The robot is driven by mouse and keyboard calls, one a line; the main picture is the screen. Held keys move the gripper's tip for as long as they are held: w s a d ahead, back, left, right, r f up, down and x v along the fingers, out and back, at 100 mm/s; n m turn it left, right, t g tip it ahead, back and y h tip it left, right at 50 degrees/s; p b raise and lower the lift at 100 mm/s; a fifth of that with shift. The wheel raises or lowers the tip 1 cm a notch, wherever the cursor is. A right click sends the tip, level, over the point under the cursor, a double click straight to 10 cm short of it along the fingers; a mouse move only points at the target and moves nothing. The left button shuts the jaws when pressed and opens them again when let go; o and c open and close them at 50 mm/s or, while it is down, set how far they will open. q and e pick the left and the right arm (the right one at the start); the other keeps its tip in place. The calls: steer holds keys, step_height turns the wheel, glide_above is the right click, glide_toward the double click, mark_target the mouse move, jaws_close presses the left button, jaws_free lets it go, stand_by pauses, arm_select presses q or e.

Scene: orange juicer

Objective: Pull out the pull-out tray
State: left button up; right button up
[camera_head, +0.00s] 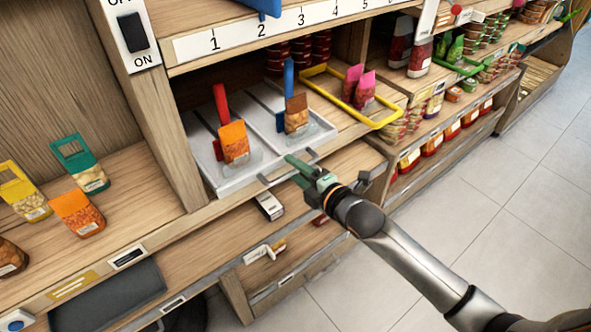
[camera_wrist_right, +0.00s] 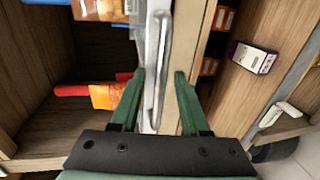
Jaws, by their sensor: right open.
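The pull-out tray (camera_head: 222,186) is a pale grey tray on the middle shelf. It holds an orange packet (camera_head: 234,143) and a brown packet (camera_head: 296,114), with a red upright piece (camera_head: 220,104) and a blue one (camera_head: 288,76) behind them. A metal bar handle (camera_head: 267,180) runs along its front edge. My right gripper (camera_head: 299,168) has green fingers and is open at the handle's right part. In the right wrist view, the handle (camera_wrist_right: 160,62) runs between the spread fingers (camera_wrist_right: 158,78), nearer the left one; contact cannot be told. My left gripper is not in view.
A yellow-framed holder (camera_head: 384,121) with pink packets stands right of the tray. A lower shelf with a small box (camera_head: 269,206) lies beneath. A wooden upright (camera_head: 165,130) stands left. The tiled floor (camera_head: 480,190) is clear on the right.

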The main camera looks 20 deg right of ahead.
steer(key=shift+c, duration=0.2)
jaws_close()
stand_by(1.1)
